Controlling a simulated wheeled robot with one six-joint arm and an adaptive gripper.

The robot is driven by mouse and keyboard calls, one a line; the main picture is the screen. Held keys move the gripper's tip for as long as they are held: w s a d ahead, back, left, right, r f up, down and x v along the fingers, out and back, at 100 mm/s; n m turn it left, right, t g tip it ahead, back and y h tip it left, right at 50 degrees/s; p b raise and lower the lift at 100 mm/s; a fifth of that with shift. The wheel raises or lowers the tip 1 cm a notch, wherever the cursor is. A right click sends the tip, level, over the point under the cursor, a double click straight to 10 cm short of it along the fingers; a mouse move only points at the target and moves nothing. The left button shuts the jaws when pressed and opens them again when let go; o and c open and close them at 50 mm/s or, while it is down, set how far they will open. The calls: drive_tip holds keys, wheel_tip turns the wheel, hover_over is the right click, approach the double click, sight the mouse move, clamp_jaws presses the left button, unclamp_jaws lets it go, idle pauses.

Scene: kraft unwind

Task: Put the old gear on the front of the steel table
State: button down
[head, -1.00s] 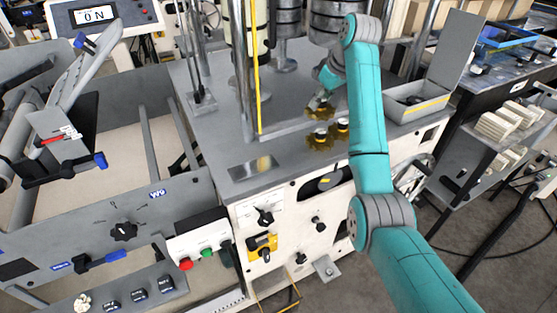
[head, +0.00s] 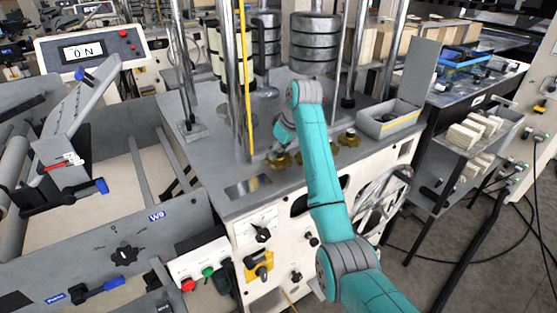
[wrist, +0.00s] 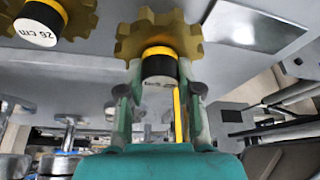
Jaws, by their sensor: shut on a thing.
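The toothed brass gear (wrist: 190,38) in my gripper has a black hub with a yellow band and a white label, too small to read. My gripper (wrist: 158,90) is shut on that hub, one finger on each side, in the wrist view. In the head view my gripper (head: 282,145) is low over the steel table (head: 225,205), near its front edge, with the held gear (head: 279,162) below it. I cannot tell whether the gear touches the table. A second gear (head: 348,139) stands on the table to the right, partly behind my arm.
Another gear hub labelled "26 cm" (wrist: 38,27) is at upper left in the wrist view. A shiny plate (head: 248,187) lies on the tabletop left of my gripper. Steel posts and a yellow rod (head: 245,90) rise behind it. A grey open box (head: 392,118) stands right.

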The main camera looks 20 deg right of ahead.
sight(279, 159)
drive_tip(key=shift+f, duration=1.65)
drive_tip(key=shift+f, duration=0.15)
drive_tip(key=c, duration=0.8)
unclamp_jaws()
drive_tip(key=shift+o, duration=0.2)
drive_tip(key=shift+d, duration=0.1)
